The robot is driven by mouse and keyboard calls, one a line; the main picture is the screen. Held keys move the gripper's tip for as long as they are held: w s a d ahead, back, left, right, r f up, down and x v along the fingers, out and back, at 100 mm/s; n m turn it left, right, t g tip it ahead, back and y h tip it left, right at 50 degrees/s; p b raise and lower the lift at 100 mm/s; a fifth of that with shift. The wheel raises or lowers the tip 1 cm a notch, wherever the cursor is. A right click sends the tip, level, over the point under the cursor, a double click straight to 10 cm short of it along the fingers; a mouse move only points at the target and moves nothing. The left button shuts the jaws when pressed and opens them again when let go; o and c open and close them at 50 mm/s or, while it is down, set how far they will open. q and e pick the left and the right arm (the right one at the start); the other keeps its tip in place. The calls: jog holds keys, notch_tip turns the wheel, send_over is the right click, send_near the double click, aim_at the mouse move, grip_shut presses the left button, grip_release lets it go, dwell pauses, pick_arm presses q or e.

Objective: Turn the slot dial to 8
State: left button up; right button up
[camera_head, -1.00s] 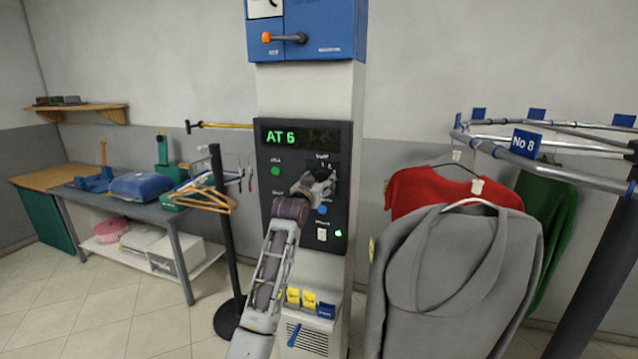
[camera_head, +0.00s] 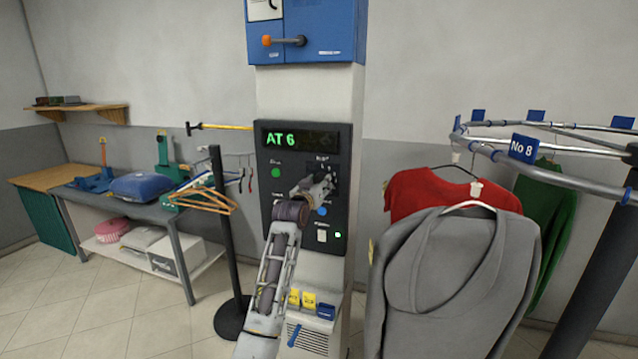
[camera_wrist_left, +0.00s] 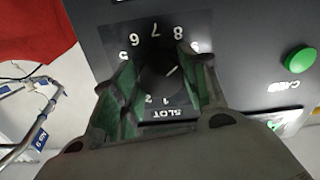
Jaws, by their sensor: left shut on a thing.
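The slot dial (camera_wrist_left: 158,82) is a round black knob on the dark control panel (camera_head: 340,140), ringed by white digits that look upside down in the left wrist view. Its white mark points to the upper right there, toward the digit after 8; the exact setting is hard to tell. My left gripper (camera_head: 327,180) is at the panel, its green-padded fingers (camera_wrist_left: 160,92) shut on either side of the dial. They hide some digits and, in the head view, most of the dial. The green display (camera_head: 282,138) reads AT 6. My right gripper is out of view.
A green button (camera_wrist_left: 299,60) is beside the dial; a blue button (camera_head: 322,211) and white switch (camera_head: 322,235) sit lower on the panel. A garment rail (camera_head: 500,156) tagged No 8, with a grey hoodie (camera_head: 450,270), stands close right. A black post (camera_head: 224,240) stands left.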

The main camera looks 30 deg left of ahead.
pick_arm(q)
jog(key=n+p, duration=0.2)
jog(key=n, duration=0.2)
jog(key=shift+r, duration=0.1)
dwell(0.3)
jog(key=o, duration=1)
jog(key=shift+o, duration=0.2)
jog(key=shift+s, duration=0.15)
jog(key=v, duration=1.1)
jog(key=shift+s+d, duration=0.2)
jog(key=shift+s, duration=0.15)
